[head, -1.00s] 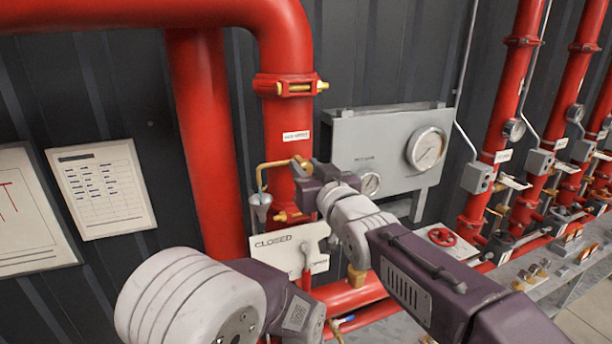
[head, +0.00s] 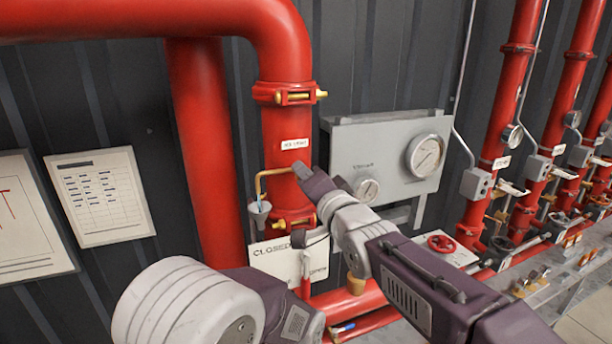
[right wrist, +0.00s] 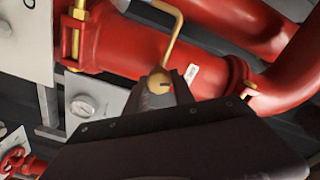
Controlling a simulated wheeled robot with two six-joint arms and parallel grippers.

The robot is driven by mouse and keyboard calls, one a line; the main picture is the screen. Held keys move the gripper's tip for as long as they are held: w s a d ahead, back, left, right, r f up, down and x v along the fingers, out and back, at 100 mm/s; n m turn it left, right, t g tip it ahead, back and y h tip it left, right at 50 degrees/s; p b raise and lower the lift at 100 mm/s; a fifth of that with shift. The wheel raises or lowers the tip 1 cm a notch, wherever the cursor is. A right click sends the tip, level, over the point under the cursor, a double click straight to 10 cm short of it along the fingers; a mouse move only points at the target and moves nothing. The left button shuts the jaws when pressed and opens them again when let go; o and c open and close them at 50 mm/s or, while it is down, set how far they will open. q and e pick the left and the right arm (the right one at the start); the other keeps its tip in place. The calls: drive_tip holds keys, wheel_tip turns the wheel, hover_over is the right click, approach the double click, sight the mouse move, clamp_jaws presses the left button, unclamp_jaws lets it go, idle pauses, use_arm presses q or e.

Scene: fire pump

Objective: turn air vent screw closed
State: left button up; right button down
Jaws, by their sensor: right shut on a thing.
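The air vent screw (right wrist: 158,83) is a round brass head with a dark slot at the end of a bent brass tube (right wrist: 172,45). In the right wrist view it sits between the fingers of my right gripper (right wrist: 163,88), which is shut on it. In the head view my right gripper (head: 301,171) reaches in from the right to the tall red pipe and hides the screw. The brass tube (head: 262,180) bends down on the left, above a small grey funnel (head: 259,212). I cannot make out my left gripper.
A grey panel with two gauges (head: 425,156) is right of the pipe. A white sign (head: 270,263) marked CLOSED and OPEN hangs below the gripper, with a handle close in front. Several red pipes stand at right. Papers hang on the left wall.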

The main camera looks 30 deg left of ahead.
drive_tip(key=shift+r+m, duration=0.1)
drive_tip(key=shift+m, duration=1.8)
drive_tip(key=c, duration=1.1)
unclamp_jaws()
drive_tip(key=shift+o, duration=0.2)
drive_tip(key=shift+f, duration=0.2)
